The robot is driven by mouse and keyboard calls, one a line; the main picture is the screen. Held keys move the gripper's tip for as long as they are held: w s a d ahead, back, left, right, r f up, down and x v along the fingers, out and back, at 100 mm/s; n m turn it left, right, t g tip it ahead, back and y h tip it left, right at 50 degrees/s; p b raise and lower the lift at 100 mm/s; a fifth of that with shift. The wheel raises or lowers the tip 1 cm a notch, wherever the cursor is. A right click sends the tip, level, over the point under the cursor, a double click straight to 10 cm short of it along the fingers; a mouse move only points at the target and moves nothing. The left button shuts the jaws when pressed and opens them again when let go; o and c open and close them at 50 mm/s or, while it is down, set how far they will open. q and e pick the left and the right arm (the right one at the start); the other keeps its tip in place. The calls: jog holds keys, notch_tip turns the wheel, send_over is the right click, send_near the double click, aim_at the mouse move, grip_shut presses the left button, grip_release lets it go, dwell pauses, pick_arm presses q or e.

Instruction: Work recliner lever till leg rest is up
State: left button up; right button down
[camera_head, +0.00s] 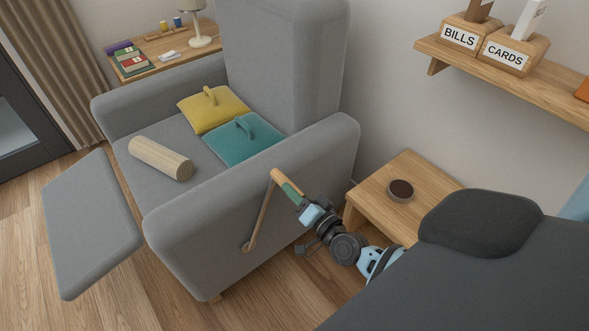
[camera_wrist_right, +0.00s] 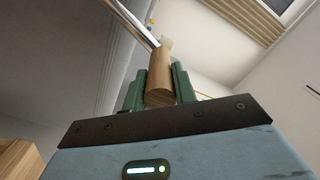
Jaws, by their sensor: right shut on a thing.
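The grey recliner (camera_head: 200,240) stands left of centre in the head view. Its wooden lever (camera_head: 260,215) rises from a pivot on the side panel and leans up to the right. The leg rest (camera_head: 92,222) stands out in front of the seat, tilted, with its front edge lower. My right gripper (camera_head: 288,187) is shut on the lever's wooden handle. In the right wrist view the round handle (camera_wrist_right: 160,85) sits between the green fingers of the right gripper (camera_wrist_right: 160,78). My left gripper is not in view.
A yellow cushion (camera_head: 212,107), a teal cushion (camera_head: 242,140) and a beige roll (camera_head: 160,158) lie on the seat. A low wooden table (camera_head: 425,180) with a dark-topped round thing (camera_head: 400,191) stands right of the recliner. A wall shelf (camera_head: 510,78) holds labelled boxes.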

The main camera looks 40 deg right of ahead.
jog(key=shift+f, duration=0.2)
jog(key=c, duration=1.1)
grip_release()
jog(key=shift+r, duration=0.1)
jog(key=shift+s, duration=0.15)
jog(key=s, duration=0.7)
jog(key=shift+s+d, duration=0.1)
jog(key=shift+s, duration=0.2)
